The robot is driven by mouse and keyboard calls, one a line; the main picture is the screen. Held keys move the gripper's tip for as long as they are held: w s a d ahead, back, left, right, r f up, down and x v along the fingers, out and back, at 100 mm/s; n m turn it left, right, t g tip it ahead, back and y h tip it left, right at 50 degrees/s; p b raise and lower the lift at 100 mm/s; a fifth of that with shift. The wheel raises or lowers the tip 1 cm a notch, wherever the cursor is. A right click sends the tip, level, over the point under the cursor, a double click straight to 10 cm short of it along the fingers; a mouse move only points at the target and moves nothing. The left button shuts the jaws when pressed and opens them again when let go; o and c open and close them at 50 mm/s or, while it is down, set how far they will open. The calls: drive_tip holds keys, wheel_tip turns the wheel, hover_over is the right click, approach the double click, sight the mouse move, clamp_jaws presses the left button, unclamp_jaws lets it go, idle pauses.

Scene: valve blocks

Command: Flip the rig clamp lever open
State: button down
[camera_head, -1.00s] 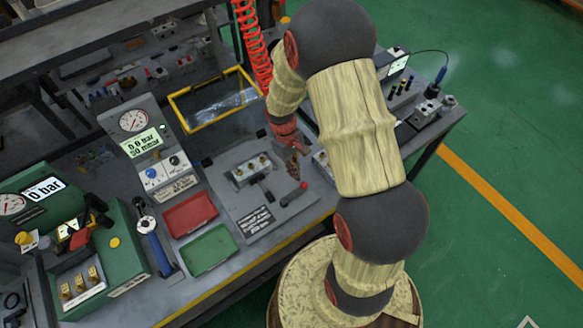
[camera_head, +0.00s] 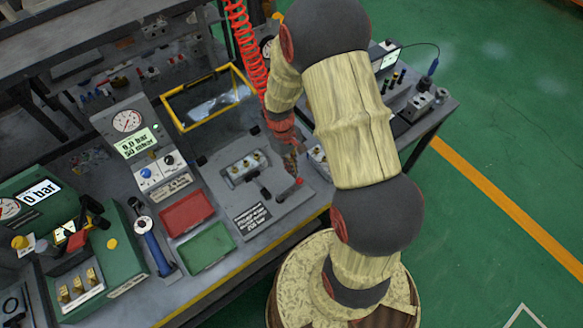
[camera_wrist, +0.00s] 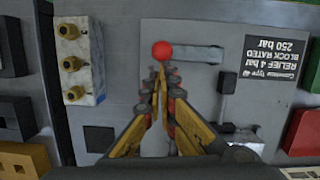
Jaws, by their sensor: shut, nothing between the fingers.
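The rig clamp lever (camera_head: 286,188) is a dark bar with a red knob at its end, on the grey rig plate (camera_head: 266,216). In the wrist view the red knob (camera_wrist: 162,50) sits just beyond my fingertips, and the grey lever bar (camera_wrist: 195,54) runs right from it. My gripper (camera_head: 292,170) is shut and empty, beside the knob; its fingertips (camera_wrist: 161,70) appear close to the knob, but I cannot tell whether they touch.
A red tray (camera_head: 187,213) and a green tray (camera_head: 206,249) lie left of the rig plate. A yellow-rimmed bin (camera_head: 205,97) stands behind it. A gauge unit (camera_head: 127,122) and a green test bench (camera_head: 120,262) stand further left. A red coiled hose hangs near my arm.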

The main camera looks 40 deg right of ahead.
drive_tip(key=shift+s, duration=0.2)
drive_tip(key=s+m+p, duration=0.1)
drive_tip(key=m, duration=0.1)
drive_tip(key=s+d+m+y, duration=0.1)
drive_tip(key=shift+s+m+p, duration=0.35)
drive_tip(key=shift+s+m, duration=0.05)
drive_tip(key=s+m+p, duration=0.1)
drive_tip(key=s+m, duration=0.1)
drive_tip(key=shift+s+m+y, duration=0.1)
drive_tip(key=shift+m+y, duration=0.2)
drive_tip(key=shift+m, duration=0.1)
drive_tip(key=s+m, duration=0.1)
drive_tip(key=s+a+m+p, duration=0.1)
drive_tip(key=m, duration=0.1)
drive_tip(key=shift+s+t+y, duration=0.3)
drive_tip(key=shift+s+a+m+t+p, duration=0.15)
drive_tip(key=shift+s+a+m+p, duration=0.15)
drive_tip(key=shift+s+m, duration=0.45)
drive_tip(key=shift+s+a+m+t+p, duration=0.2)
drive_tip(key=shift+s+a+m, duration=0.15)
drive_tip(key=shift+m, duration=0.7)
drive_tip(key=shift+w, duration=0.1)
